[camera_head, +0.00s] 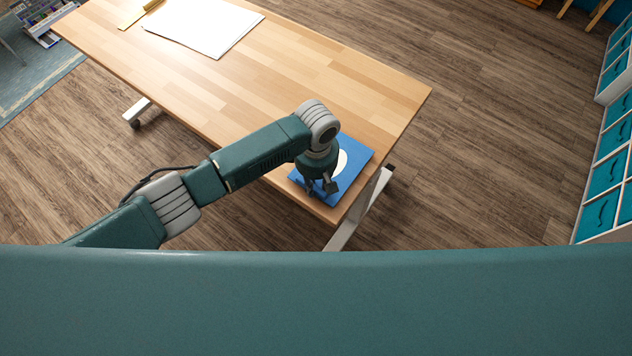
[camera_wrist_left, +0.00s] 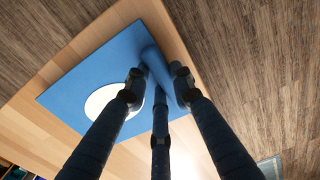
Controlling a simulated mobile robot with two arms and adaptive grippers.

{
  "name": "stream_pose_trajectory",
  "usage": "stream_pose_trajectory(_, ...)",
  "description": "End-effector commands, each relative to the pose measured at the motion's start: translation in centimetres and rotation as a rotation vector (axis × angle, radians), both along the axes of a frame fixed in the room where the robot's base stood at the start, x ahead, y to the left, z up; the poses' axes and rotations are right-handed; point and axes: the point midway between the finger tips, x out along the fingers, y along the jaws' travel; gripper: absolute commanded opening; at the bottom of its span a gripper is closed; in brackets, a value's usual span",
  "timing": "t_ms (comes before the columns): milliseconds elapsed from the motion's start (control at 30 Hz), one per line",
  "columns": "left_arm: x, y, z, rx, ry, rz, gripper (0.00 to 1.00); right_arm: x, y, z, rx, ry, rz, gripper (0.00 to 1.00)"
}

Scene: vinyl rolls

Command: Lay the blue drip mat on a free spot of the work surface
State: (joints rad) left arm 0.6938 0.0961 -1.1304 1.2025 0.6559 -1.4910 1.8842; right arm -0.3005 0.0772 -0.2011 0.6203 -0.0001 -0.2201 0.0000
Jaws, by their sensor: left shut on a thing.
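The blue drip mat (camera_head: 357,156), with a white oval on it, lies at the right end of the wooden work surface (camera_head: 270,75), close to its near corner. It also shows in the left wrist view (camera_wrist_left: 80,85), mostly flat, with a raised ridge or fold at one edge. My left gripper (camera_head: 321,190) is over the mat's near side and covers part of it. In the left wrist view its fingers (camera_wrist_left: 157,84) are shut on the mat at the raised part. My right gripper is not in view.
White sheets (camera_head: 203,24) and a yellowish item (camera_head: 138,14) lie at the far left of the work surface. Its middle is bare. A shelf with teal bins (camera_head: 606,180) stands on the floor at the right, apart from the table.

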Motion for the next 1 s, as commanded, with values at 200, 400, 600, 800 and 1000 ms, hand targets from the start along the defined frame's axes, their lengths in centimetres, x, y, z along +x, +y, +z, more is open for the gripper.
stream_pose_trajectory(200,0.0,-0.1,-0.3,-0.001,0.001,0.0,0.0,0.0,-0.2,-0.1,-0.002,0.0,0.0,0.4)
stream_pose_trajectory(400,-0.1,-0.1,-1.1,-0.001,0.001,0.0,0.0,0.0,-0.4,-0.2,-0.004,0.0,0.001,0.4)
stream_pose_trajectory(600,0.0,-0.1,-1.3,-0.001,-0.001,0.0,0.0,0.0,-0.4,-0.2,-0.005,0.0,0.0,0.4)
stream_pose_trajectory(800,0.0,-0.1,-1.3,-0.001,-0.001,0.0,0.0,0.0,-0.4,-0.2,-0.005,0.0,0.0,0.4)
stream_pose_trajectory(1000,-0.1,-0.1,-1.3,-0.002,0.001,0.0,0.0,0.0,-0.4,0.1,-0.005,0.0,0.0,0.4)
